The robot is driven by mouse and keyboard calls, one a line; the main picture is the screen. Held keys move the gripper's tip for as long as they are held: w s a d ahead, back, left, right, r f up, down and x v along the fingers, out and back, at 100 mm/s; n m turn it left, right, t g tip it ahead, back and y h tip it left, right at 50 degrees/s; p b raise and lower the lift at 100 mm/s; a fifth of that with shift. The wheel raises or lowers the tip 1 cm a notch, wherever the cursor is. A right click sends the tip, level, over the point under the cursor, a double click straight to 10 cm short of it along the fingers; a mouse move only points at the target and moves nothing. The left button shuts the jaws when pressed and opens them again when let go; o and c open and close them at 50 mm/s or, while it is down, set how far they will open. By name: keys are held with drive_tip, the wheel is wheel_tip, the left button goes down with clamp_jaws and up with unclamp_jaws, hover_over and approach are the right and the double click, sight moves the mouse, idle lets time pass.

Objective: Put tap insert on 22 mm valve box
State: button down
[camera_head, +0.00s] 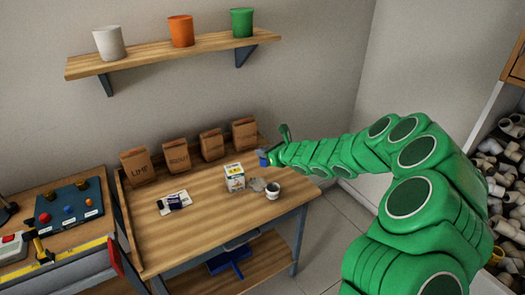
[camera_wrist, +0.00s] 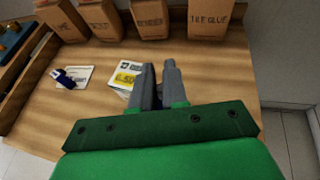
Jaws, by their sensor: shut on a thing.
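My gripper (camera_head: 265,158) is above the right part of the workbench, up and right of the box. In the wrist view its two grey fingers (camera_wrist: 160,76) are close together. A small blue piece (camera_head: 262,153) shows at its tip in the head view; it looks like the tap insert, mostly hidden by the fingers. A white box with a yellow label (camera_head: 235,178) stands upright on the workbench and looks like the valve box. In the wrist view the box (camera_wrist: 126,74) is just left of the fingers and partly covered by them.
Several brown paper bags (camera_head: 175,156) stand along the back of the workbench (camera_head: 200,235). A white cup (camera_head: 272,191) and a small grey object (camera_head: 256,184) stand right of the box. A white card (camera_head: 165,207) with a dark blue item lies left. The front middle is clear.

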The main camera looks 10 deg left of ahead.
drive_tip(key=shift+s+r, duration=0.2)
drive_tip(key=shift+s, duration=0.15)
drive_tip(key=s+a+r+n+g+y, duration=0.15)
drive_tip(key=s+a+r, duration=0.25)
drive_tip(key=s+r, duration=0.7)
hover_over(233, 168)
drive_tip(key=shift+g, duration=0.25)
drive_tip(key=shift+s+f, duration=0.15)
drive_tip(key=shift+f, duration=2.65)
drive_tip(key=shift+s+f, duration=0.1)
drive_tip(key=shift+f, duration=2.65)
drive_tip(key=shift+w+f, duration=0.1)
drive_tip(key=shift+f, duration=1.6)
drive_tip(key=shift+f, duration=0.15)
drive_tip(key=c, duration=1.1)
unclamp_jaws()
drive_tip(key=shift+c, duration=0.2)
